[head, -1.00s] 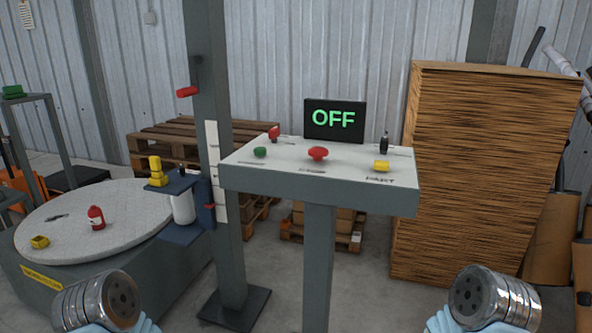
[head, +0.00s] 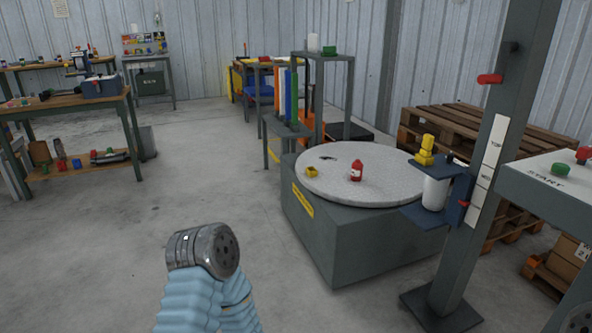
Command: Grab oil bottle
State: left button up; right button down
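A small red bottle with a pale label (head: 356,171) stands upright on the round grey turntable top (head: 335,190); it is the likeliest oil bottle, though its label is too small to read. A white cylindrical container (head: 434,192) sits in the holder on the grey post, to the right of the turntable. Neither gripper shows. One of my arms, with a blue sleeve and metal joint, rises at the bottom left of centre, well short of the turntable.
A yellow part (head: 311,171) lies on the turntable near the bottle. The grey post (head: 490,150) and the control console (head: 560,185) stand at the right. A workbench (head: 70,105) is at the far left. Open concrete floor (head: 130,240) lies between.

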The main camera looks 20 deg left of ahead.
aim_at(357, 165)
jog(key=u, duration=0.25)
jog(key=z, duration=0.55)
jog(key=i+j+z, duration=0.1)
jog(key=j+z, duration=0.15)
jog(key=z, duration=0.15)
jog(key=i+j+z, duration=0.1)
jog(key=j+z, duration=0.5)
jog(key=z, duration=0.15)
